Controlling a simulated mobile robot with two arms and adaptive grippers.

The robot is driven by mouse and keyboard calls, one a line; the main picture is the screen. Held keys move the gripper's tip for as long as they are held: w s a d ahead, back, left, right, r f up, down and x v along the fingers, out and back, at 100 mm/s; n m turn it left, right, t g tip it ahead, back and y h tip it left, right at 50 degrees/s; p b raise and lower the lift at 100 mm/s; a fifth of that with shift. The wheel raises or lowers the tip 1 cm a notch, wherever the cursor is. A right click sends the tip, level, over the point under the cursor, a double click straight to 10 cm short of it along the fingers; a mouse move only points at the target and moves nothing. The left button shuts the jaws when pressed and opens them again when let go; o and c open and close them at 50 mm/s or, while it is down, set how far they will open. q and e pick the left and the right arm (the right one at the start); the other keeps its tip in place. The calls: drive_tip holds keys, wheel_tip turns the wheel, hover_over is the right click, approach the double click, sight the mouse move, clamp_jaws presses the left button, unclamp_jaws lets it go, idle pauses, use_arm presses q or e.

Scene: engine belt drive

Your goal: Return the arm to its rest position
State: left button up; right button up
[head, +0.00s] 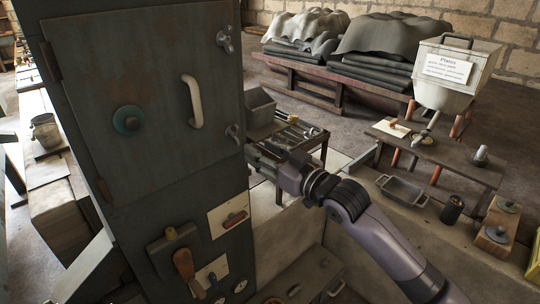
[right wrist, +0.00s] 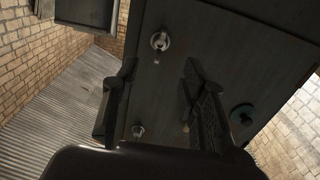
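My right arm reaches in from the lower right in the head view, with its gripper (head: 262,153) beside the right edge of a dark green metal cabinet (head: 160,60). In the right wrist view the gripper's two black fingers (right wrist: 160,95) stand apart with nothing held between them. The cabinet door, which looks shut, lies beyond them with a wing-shaped fastener (right wrist: 160,41), a lower fastener (right wrist: 137,130) and a teal knob (right wrist: 243,113). The door's pale handle (head: 192,101) shows in the head view. My left gripper is not in view.
A small table with a grey bin (head: 259,106) stands behind the gripper. At right are a low bench (head: 450,160), a white hopper (head: 457,72) and an empty metal tray (head: 402,190).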

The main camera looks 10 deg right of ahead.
drive_tip(key=shift+v, duration=1.1)
drive_tip(key=w+d+f+m+h, duration=0.1)
drive_tip(key=d+f+h, duration=0.15)
drive_tip(key=f, duration=0.55)
drive_tip(key=w+d+f+m+g+h, duration=0.1)
drive_tip(key=d+f+m, duration=0.15)
drive_tip(key=f, duration=0.55)
drive_tip(key=w+d+f+h, duration=0.2)
drive_tip(key=d+f, duration=0.1)
drive_tip(key=f, duration=0.4)
drive_tip(key=s+d+f+m+g+h, duration=0.1)
drive_tip(key=s+d+f+g, duration=0.15)
drive_tip(key=s+f, duration=0.6)
drive_tip(key=s+d+f+g+h, duration=0.1)
drive_tip(key=s+d+f, duration=0.2)
drive_tip(key=f, duration=1.1)
drive_tip(key=s+d+f+m+g+h, duration=0.1)
drive_tip(key=s+d+f+g+h, duration=0.1)
drive_tip(key=s+f, duration=0.65)
drive_tip(key=s+f+g, duration=0.2)
drive_tip(key=s+f, duration=0.4)
drive_tip(key=s, duration=0.6)
drive_tip(key=s+f+g, duration=0.2)
drive_tip(key=s+f, duration=0.5)
drive_tip(key=s, duration=0.6)
drive_tip(key=s+d+f+g+h, duration=0.1)
drive_tip(key=s+f+g, duration=0.2)
drive_tip(key=s+f, duration=0.4)
drive_tip(key=s, duration=0.5)
drive_tip(key=shift+s, duration=0.4)
